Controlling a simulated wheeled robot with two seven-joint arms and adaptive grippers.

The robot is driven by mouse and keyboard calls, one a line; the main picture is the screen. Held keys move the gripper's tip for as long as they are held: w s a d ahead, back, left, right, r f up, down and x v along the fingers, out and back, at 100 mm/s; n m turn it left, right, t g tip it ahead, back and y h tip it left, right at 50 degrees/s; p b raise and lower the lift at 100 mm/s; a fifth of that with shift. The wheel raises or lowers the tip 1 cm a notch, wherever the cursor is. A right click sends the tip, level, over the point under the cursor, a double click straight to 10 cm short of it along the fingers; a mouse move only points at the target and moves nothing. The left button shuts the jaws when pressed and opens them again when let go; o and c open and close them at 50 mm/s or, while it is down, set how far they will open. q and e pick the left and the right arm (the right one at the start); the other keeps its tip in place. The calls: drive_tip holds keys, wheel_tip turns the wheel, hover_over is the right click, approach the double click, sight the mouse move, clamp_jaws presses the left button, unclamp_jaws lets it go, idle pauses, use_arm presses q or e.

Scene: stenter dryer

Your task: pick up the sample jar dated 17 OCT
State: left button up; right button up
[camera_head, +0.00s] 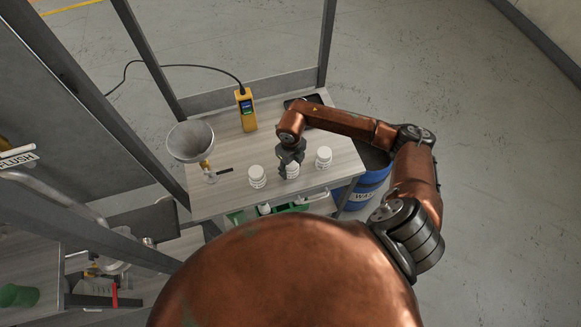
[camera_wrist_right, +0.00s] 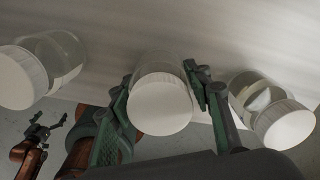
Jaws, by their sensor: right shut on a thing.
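Three white-lidded sample jars stand in a row on the table: a left jar (camera_head: 257,177), a middle jar (camera_head: 292,171) and a right jar (camera_head: 324,157). My right gripper (camera_head: 290,158) is at the middle jar from above. In the right wrist view, its fingers (camera_wrist_right: 168,92) are shut on the middle jar (camera_wrist_right: 160,105), one on each side. The neighbouring jars show there at the left (camera_wrist_right: 25,78) and right (camera_wrist_right: 285,122), apart from the fingers. No date can be read. My left gripper (camera_wrist_right: 42,131) shows small at lower left of the wrist view, its fingers spread, empty.
On the grey table (camera_head: 225,193) are a metal funnel bowl (camera_head: 190,141), a yellow handheld meter (camera_head: 246,110) with a cable, and a dark flat item near the back right. A blue barrel (camera_head: 368,185) stands by the right edge. Metal posts frame the table.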

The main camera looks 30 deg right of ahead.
use_arm(q)
drive_tip(key=shift+w, duration=0.2)
use_arm(e)
drive_tip(key=shift+c, duration=1.3)
use_arm(q)
drive_tip(key=shift+w, duration=0.1)
use_arm(e)
drive_tip(key=shift+r, duration=0.1)
